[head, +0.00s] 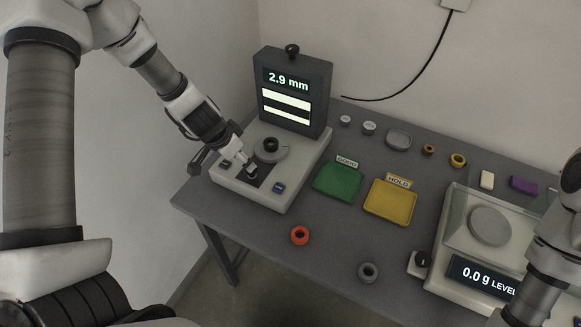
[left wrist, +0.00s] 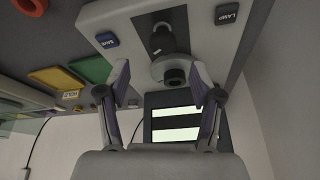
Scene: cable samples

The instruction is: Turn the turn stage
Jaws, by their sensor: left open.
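The turn stage (head: 279,152) is a round grey disc on a pale instrument base, with a black ring (head: 270,144) on it. It also shows in the left wrist view (left wrist: 160,70). A black knob (left wrist: 162,40) sits on a dark strip beside the disc. My left gripper (head: 243,165) is over the front of the base. In the left wrist view its open, empty fingers (left wrist: 160,78) appear on either side of the disc. I cannot tell whether they touch it. My right arm shows at the right edge, but its gripper is out of frame.
A dark display (head: 291,92) reading 2.9 mm stands behind the stage. A green tray (head: 338,182) and a yellow tray (head: 390,203) lie to the right. A scale (head: 452,230) stands far right.

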